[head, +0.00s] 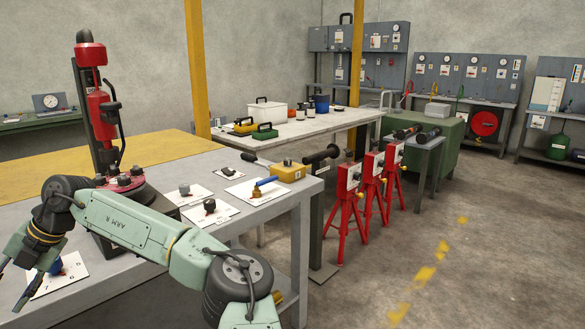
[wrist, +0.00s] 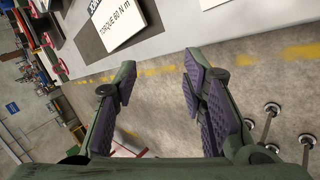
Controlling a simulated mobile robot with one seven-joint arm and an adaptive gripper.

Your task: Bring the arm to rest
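My arm, pale green with dark joints, reaches over the near grey bench (head: 265,208) in the head view. My gripper (head: 15,268) is at the left edge of that view, beside a white card (head: 62,274) with a blue-and-dark item on it. In the wrist view my gripper (wrist: 160,75) has its two purple-padded fingers well apart. A white card reading "TORQUE 60 N m" (wrist: 118,20) lies on the bench beyond the fingertips.
Red stands (head: 347,200) are beyond; the floor at right is open.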

